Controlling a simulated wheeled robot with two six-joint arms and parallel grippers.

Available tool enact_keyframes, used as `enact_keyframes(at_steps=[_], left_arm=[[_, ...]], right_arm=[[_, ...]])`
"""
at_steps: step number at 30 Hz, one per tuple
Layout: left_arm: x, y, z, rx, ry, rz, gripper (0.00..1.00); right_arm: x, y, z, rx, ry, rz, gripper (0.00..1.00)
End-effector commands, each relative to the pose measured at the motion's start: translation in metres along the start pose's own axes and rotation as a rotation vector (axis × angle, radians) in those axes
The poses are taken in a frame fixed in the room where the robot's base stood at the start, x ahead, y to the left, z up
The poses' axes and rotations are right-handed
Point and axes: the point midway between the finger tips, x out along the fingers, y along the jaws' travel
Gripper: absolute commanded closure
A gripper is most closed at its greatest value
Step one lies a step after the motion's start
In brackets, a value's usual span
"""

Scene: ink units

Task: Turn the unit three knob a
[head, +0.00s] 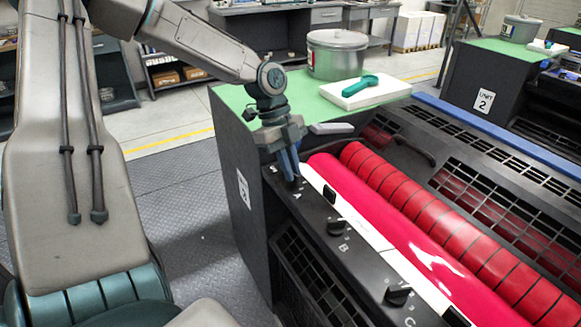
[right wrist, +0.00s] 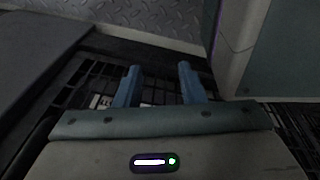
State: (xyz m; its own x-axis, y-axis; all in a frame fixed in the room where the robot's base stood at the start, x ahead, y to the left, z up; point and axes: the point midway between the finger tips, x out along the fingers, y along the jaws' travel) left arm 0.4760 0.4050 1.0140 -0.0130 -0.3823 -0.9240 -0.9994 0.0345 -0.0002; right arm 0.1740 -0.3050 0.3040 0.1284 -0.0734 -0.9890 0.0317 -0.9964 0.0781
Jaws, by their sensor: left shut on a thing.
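The black control panel of the near ink unit (head: 318,232) carries a row of knobs lettered A, B and C. My left gripper (head: 290,168) points down at the panel's far end, just above the letter A. It is shut on knob a, which its blue fingers mostly hide, so I cannot tell the knob's angle. Knob B (head: 337,227) and knob C (head: 398,293) stand free, nearer to me. My right gripper (right wrist: 158,72) shows in the right wrist view, its two blue fingers apart with nothing between them, over a dark grille.
Red rollers (head: 425,215) lie right of the panel, behind a white strip. A green-topped cabinet end (head: 240,100) holds a metal can (head: 337,56) and a white block (head: 362,94) with a green tool (head: 360,86). Another unit (head: 484,100) stands behind. Floor at left is open.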

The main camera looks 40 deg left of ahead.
Motion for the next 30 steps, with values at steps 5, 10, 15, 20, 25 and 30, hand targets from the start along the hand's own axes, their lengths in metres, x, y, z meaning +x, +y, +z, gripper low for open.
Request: enact_keyframes(at_steps=[5,10,15,20,25,30], left_arm=[[0.001,0.001,0.0,0.002,-0.001,0.002,1.0],[0.001,0.001,0.0,0.002,-0.001,0.002,0.74],[0.001,0.0,0.0,0.001,0.0,0.001,0.68],[-0.001,0.0,0.0,0.001,0.0,0.0,0.68],[-0.017,-0.001,0.0,0.002,0.001,-0.005,0.68],[-0.051,-0.001,0.0,0.002,0.0,-0.006,0.68]], right_arm=[[0.0,0.0,0.0,0.0,0.0,0.0,0.64],[0.0,0.0,0.0,0.0,0.001,0.0,0.64],[0.0,0.0,-0.001,0.0,0.001,0.0,0.64],[0.0,0.0,0.0,0.0,0.001,0.0,0.64],[0.001,0.0,0.0,0.0,-0.003,0.0,0.64],[-0.002,0.0,-0.007,0.0,-0.001,0.0,0.64]])
